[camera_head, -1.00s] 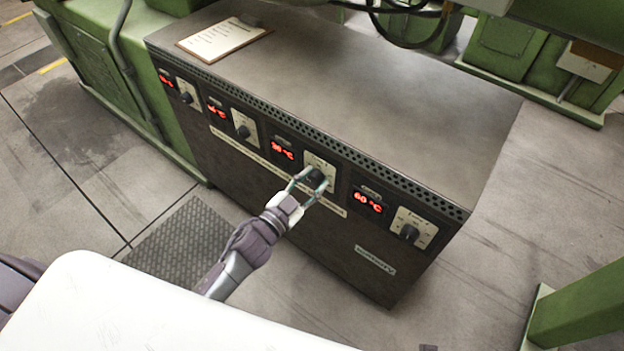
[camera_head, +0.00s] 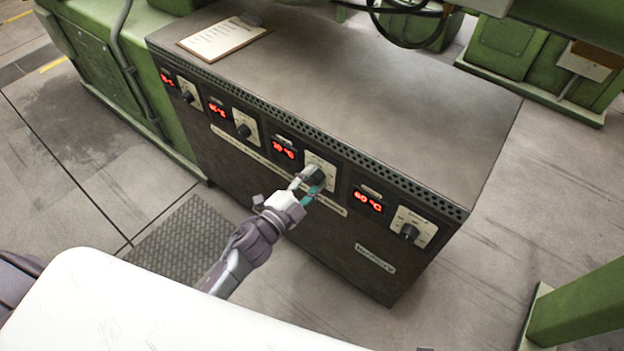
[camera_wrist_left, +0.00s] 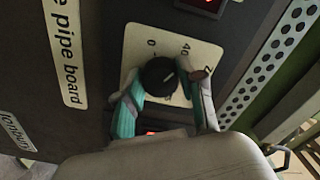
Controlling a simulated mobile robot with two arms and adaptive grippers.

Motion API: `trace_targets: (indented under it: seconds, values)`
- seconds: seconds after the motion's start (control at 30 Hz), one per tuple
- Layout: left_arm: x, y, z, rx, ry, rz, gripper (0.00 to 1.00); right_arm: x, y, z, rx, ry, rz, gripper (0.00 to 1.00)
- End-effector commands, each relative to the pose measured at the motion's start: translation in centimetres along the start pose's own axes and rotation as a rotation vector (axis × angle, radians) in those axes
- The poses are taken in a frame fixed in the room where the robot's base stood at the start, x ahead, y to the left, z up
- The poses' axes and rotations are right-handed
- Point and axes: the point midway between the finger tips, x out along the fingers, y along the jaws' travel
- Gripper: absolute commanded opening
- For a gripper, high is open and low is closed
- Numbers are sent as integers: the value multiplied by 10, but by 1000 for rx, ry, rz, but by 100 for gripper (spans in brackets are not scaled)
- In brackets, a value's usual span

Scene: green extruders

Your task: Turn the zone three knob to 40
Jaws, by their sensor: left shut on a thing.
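The zone three knob (camera_wrist_left: 158,76) is black and round, on a pale dial plate (camera_wrist_left: 190,50) marked with 0 and 40. In the head view it is the third dial from the left, and the knob is partly hidden by my fingers. My left gripper (camera_head: 312,180) has its teal-padded fingers on either side of the knob and is shut on it. The red display (camera_head: 284,149) beside this dial seems to read about 30 °C, though the digits are small. My right gripper is not in view.
The dark control cabinet (camera_head: 400,115) carries other dials, including a fourth knob (camera_head: 409,231) to the right with a display (camera_head: 368,202) reading 60 °C. A clipboard (camera_head: 222,40) lies on top. A perforated strip (camera_wrist_left: 270,60) runs beside the dial.

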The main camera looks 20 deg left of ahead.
Motion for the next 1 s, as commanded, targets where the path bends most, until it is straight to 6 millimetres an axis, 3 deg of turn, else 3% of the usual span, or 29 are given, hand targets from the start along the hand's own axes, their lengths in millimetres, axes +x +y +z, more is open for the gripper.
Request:
trace_targets:
  seconds: [0.5, 0.53, 0.67, 1.0]
  values:
    - [0, 0, 0, 19, 0, 1, 4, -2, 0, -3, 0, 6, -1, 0]
    - [0, 0, 0, 18, 0, 1, 42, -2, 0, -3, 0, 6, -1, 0]
    - [0, 0, 0, 18, 0, 1, 64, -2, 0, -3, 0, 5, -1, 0]
    - [-3, 0, 0, 18, 0, 1, 64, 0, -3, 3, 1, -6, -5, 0]
